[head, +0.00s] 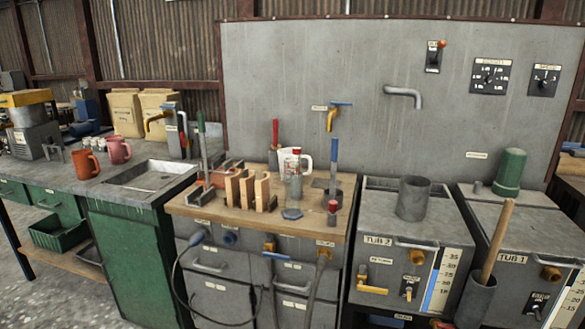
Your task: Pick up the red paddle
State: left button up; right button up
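A red upright handle (275,133), likely the red paddle, stands at the back of the wooden-topped bench (230,216). Its lower end goes into a dark holder (274,160), so the rest of it is hidden. A blue upright handle (334,155) stands in a dark holder further right, and a green-tipped one (201,140) stands at the left end of the bench. Neither of my grippers shows in the head view.
Wooden blocks (248,190), a red-capped bottle (294,182) and a white jug (285,160) stand in front of or beside the red handle. A sink (150,176) is left; tubs (376,225) are right.

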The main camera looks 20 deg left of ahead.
aim_at(273, 147)
jog(key=j+z, duration=0.15)
jog(key=z, duration=0.45)
jog(key=j+z, duration=0.25)
jog(key=k+j+z, duration=0.1)
jog(key=j+z, duration=0.2)
jog(key=j, duration=0.15)
jog(key=k+j+z, duration=0.1)
jog(key=j, duration=0.3)
jog(key=k+j, duration=0.1)
jog(key=j, duration=0.25)
jog(key=z, duration=0.05)
